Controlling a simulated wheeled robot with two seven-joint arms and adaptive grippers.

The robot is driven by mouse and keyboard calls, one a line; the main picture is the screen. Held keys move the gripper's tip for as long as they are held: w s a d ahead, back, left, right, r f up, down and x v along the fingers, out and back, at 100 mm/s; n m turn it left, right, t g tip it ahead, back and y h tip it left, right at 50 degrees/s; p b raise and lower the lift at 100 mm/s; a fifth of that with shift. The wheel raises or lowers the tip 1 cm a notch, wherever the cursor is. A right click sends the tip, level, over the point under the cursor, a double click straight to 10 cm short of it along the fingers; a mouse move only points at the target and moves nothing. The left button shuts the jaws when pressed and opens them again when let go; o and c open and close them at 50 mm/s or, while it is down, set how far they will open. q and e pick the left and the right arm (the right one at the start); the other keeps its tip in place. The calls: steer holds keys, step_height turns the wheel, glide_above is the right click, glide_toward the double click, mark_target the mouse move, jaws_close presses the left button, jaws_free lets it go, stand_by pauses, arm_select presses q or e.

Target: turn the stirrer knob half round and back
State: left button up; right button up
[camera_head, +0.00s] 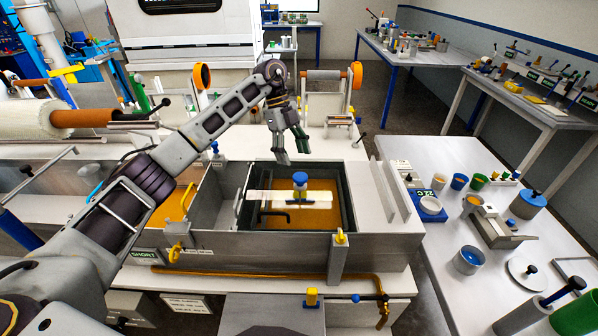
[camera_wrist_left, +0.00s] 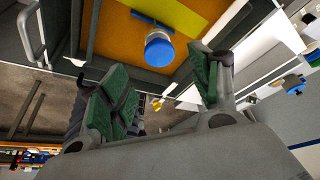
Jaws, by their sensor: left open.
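The stirrer knob (camera_head: 300,180) is blue on a pale stem. It stands upright on a pale bar across a steel bath (camera_head: 342,240) of orange-brown resin (camera_head: 318,217). My left gripper (camera_head: 292,154) is above and behind the knob, fingers pointing down, open and empty. In the left wrist view the knob (camera_wrist_left: 158,50) shows beyond the gap between the green-padded fingertips (camera_wrist_left: 162,82), apart from both. My right gripper is not in view.
A bent black handle (camera_head: 274,214) is in the bath, left of the knob. A side table (camera_head: 440,160) with cups stands at right. A white roll (camera_head: 28,120) is at left. A brass pipe (camera_head: 260,273) runs along the front.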

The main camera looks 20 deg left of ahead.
mark_target(300, 176)
arm_select(q)
steer(key=shift+p+x, duration=0.5)
steer(key=shift+x, duration=2.9)
steer(key=c, duration=1)
